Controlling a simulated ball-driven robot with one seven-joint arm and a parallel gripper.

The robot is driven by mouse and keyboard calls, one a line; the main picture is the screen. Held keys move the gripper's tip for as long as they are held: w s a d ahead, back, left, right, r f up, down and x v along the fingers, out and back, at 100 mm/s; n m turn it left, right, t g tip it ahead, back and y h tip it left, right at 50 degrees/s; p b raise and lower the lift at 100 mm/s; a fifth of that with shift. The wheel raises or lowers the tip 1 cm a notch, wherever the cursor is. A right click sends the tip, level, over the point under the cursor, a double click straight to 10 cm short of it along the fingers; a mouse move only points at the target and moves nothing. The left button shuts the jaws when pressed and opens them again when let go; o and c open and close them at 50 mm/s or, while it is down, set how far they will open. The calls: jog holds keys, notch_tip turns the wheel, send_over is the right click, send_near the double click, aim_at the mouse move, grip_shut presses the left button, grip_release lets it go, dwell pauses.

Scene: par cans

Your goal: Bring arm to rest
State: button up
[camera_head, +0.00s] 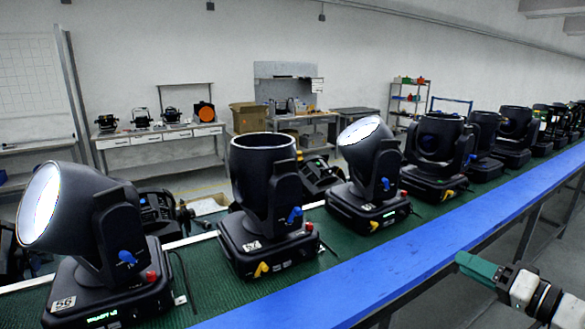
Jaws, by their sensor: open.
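My arm comes in at the lower right, with white and black links. My gripper (478,267) is at its teal end, pointing left, in front of the blue rail. It is open and I see nothing in it. It is apart from the stage lights. The nearest moving-head lights, black with blue and yellow knobs, stand in a row: one tilted left (95,235), one pointing up (265,190), one with a bright lens (370,165).
The lights stand on a long green-topped bench (330,250) with a blue front rail (400,270), running to the far right. Behind are a white bench (165,138) with lamps, a cardboard box (248,117), and shelves (408,100). Grey floor is open at the lower right.

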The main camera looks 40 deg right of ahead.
jog(key=w+a+f+n+g+y, duration=0.2)
jog(key=w+a+f+g, duration=0.15)
jog(key=a+f, duration=0.45)
jog(key=w+a+f+n+g+y, duration=0.25)
jog(key=w+a+f, duration=0.3)
jog(key=f, duration=0.35)
jog(key=s+a+f+n+g, duration=0.3)
jog(key=s+a+f+g, duration=0.2)
jog(key=a, duration=0.3)
jog(key=s+a+f+n+g+h, duration=0.1)
jog(key=s+a+f+n+g, duration=0.3)
jog(key=a+f, duration=0.3)
jog(key=shift+s+a+f+g, duration=0.4)
jog(key=shift+s+a, duration=0.3)
jog(key=shift+a, duration=0.5)
